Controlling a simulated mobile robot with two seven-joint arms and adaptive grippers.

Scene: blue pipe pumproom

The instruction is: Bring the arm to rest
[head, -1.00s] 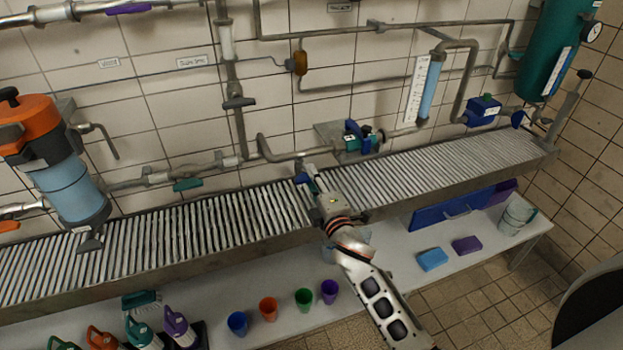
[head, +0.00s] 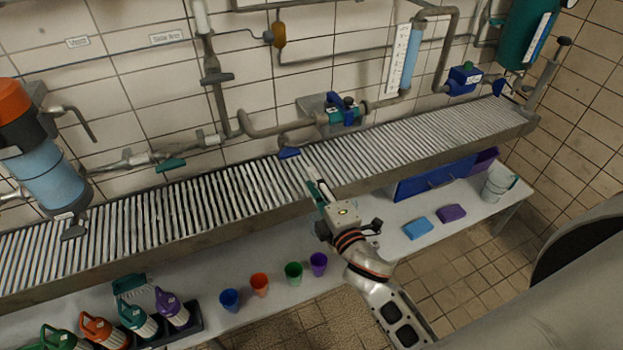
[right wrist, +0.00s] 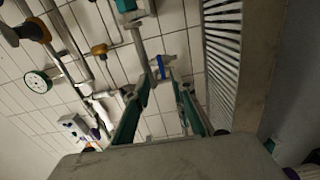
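My right gripper (head: 314,180) is in the middle of the head view, over the front side of the slatted grey rack (head: 230,195). In the right wrist view, the two green-sided fingers of the right gripper (right wrist: 158,92) stand apart with nothing held between them. A blue handle (head: 289,153) on the pipe lies beyond the fingertips, apart from them. A blue part also shows between the fingers in the right wrist view (right wrist: 160,72), farther off. My left gripper is in neither view.
A white bench (head: 350,255) below the rack holds blue (head: 229,300), orange (head: 260,284), green (head: 294,273) and purple (head: 318,264) cups. Several spray bottles stand at its left. A blue sponge (head: 418,228) and purple sponge (head: 451,213) lie right of my arm. Pipes line the wall.

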